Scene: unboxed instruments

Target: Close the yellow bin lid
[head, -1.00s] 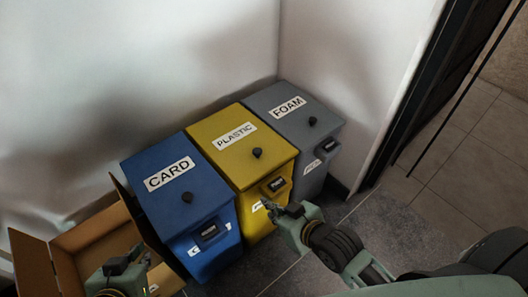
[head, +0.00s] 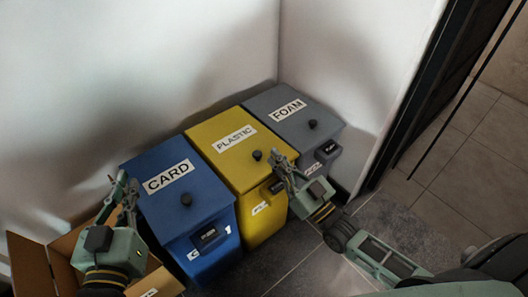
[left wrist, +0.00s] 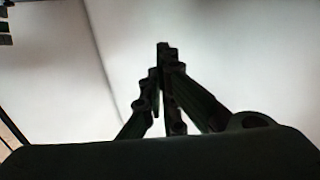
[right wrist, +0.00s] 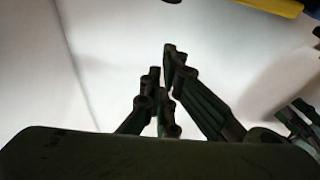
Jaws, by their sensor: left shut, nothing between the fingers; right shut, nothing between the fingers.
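The yellow bin (head: 263,225) labelled PLASTIC stands in the middle of a row of three. Its yellow lid (head: 208,133) lies flat on top, with a dark knob (head: 257,155) near the front edge. My right gripper (head: 280,160) is shut and empty, in front of the lid's front right corner in the head view; I cannot tell whether it touches. It hides part of the bin's front. A yellow edge (right wrist: 275,6) shows at the top of the right wrist view. My left gripper (head: 124,186) is shut and empty, left of the blue bin.
The blue CARD bin (head: 165,205) stands left of the yellow bin and the grey FOAM bin (head: 285,100) right of it, both with lids down. An open cardboard box (head: 28,262) is at the lower left. White walls are behind. Grey floor (head: 320,275) is clear in front.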

